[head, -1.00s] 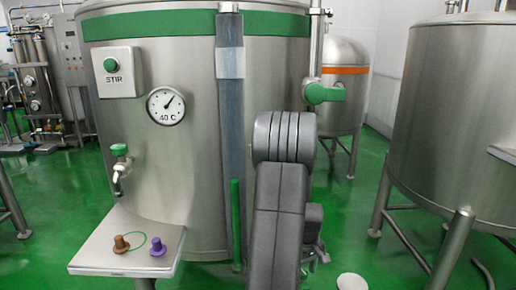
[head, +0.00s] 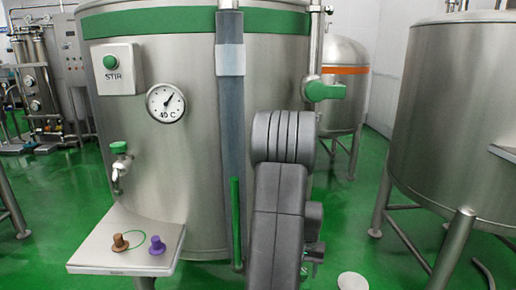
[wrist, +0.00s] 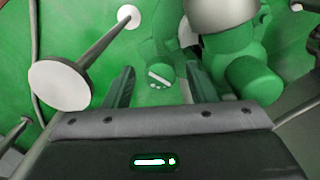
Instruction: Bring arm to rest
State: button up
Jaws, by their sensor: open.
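My gripper (wrist: 160,88) shows in the wrist view with its two fingers spread apart and nothing between them. Beyond the fingers there is green floor and a green part that may be a reflection or a valve. In the head view my grey arm stands in front of the large steel tank (head: 200,140), folded at its lower right. The gripper itself is mostly hidden behind the arm there.
A steel shelf (head: 90,255) below the tap (head: 119,165) carries a brown stopper (head: 120,243) and a purple stopper (head: 157,245). A green-handled valve (head: 322,91) is on a pipe above my arm. Another tank (head: 460,120) stands at the right.

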jog(key=m, duration=0.4)
jog(key=shift+m+b, duration=0.3)
jog(key=shift+b, duration=0.05)
jog(key=shift+a+m+b, duration=0.1)
jog(key=shift+m+b, duration=0.25)
jog(key=shift+m, duration=1.45)
